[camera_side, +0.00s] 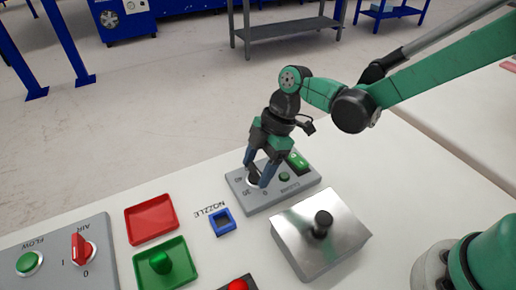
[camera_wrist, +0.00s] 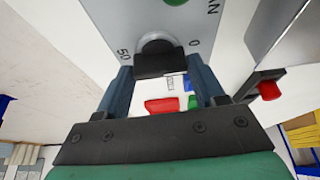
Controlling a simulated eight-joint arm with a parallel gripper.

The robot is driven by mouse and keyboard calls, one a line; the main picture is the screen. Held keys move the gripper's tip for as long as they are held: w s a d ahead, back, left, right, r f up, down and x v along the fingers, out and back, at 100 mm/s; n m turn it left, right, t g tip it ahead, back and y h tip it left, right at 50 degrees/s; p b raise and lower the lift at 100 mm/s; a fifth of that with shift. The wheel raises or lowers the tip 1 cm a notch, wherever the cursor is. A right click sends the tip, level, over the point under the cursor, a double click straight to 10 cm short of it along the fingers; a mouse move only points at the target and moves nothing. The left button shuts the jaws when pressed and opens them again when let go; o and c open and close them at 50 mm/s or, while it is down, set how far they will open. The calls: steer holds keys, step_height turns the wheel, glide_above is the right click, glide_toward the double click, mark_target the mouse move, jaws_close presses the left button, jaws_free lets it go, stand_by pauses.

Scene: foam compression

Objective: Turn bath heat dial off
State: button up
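A grey panel (camera_side: 275,200) lies on the white table and carries a dial (camera_side: 252,180) with number marks around it. In the wrist view the dial (camera_wrist: 160,62) is a silver round base with a black bar, between the marks 50 and 0. The panel's label is upside down and hard to read. My gripper (camera_side: 257,178) reaches down over the dial, one blue-grey finger on each side. In the wrist view the fingertips of my gripper (camera_wrist: 160,76) flank the black bar closely; whether they press on it is unclear. The dial's pointer setting is not clear.
The same panel has a green switch (camera_side: 298,160) and a small green button (camera_side: 284,177). A metal box with a black knob (camera_side: 321,232) stands close in front. A blue nozzle holder (camera_side: 222,222), red tray (camera_side: 151,218), green tray (camera_side: 178,281) and flow/air panel (camera_side: 58,262) lie left.

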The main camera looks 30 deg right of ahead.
steer(key=o, duration=0.4)
steer(key=shift+c, duration=0.2)
steer(key=shift+v, duration=2.8)
steer(key=shift+d, duration=0.1)
steer(key=s+d+r+m+t+h, duration=0.2)
steer(key=s+d+m+t, duration=0.1)
steer(key=d+m, duration=0.4)
steer(key=s+d+r+m+t+h, duration=0.2)
steer(key=d+m, duration=0.4)
steer(key=m, duration=0.5)
steer(key=shift+s+d+r+t, duration=0.4)
steer(key=shift+s+r+t, duration=0.2)
steer(key=shift+s+t, duration=0.5)
